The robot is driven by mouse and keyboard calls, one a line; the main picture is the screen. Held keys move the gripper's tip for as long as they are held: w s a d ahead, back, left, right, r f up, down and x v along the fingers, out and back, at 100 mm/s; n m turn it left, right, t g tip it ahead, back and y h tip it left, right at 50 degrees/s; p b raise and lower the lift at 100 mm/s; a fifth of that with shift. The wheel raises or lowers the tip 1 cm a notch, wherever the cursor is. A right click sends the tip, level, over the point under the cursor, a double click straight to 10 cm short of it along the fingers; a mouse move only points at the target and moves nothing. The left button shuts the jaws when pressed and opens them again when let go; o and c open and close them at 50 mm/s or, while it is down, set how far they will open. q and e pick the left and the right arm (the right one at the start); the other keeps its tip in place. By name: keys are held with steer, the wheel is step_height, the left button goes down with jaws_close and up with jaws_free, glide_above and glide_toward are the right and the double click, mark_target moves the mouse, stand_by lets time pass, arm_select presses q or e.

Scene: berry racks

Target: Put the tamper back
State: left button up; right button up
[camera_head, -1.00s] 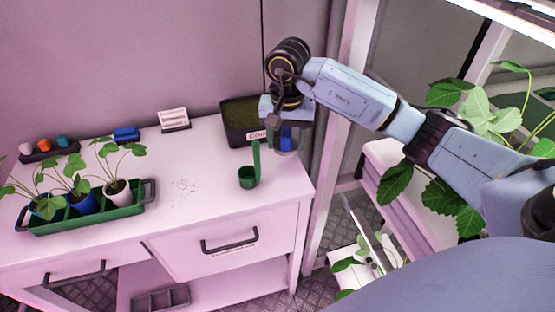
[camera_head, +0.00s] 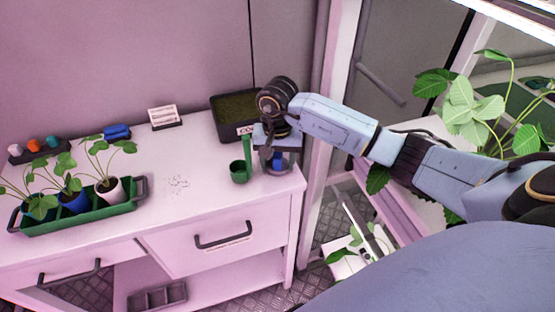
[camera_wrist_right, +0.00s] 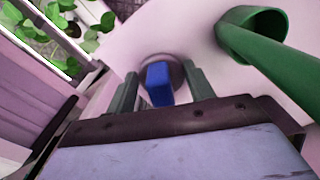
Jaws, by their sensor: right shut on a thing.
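The tamper has a blue handle (camera_wrist_right: 158,84) and a round grey part around its lower end. In the right wrist view it stands between the two fingers of my right gripper (camera_wrist_right: 160,76). In the head view the blue handle shows under my right gripper (camera_head: 276,152), at the bench's right end. The right gripper is shut on the tamper. The round part is low, close to the white bench top (camera_head: 205,165); I cannot tell whether it touches. My left gripper is not in view.
A green scoop (camera_head: 239,172) with an upright handle is just left of the right gripper. A dark soil tray (camera_head: 226,133) is behind it. A green planter (camera_head: 85,218) with potted plants and a label block (camera_head: 164,117) are further left. Dark specks lie mid-bench.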

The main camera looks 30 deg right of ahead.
mark_target(278, 156)
steer(key=o, duration=0.9)
steer(key=shift+f, duration=0.1)
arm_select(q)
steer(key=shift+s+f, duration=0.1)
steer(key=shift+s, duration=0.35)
arm_select(e)
steer(key=shift+r+p, duration=0.25)
steer(key=shift+p, duration=0.05)
arm_select(q)
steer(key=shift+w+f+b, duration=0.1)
steer(key=shift+b, duration=0.25)
arm_select(e)
step_height(278, 156, up, 12)
steer(key=shift+f, duration=0.1)
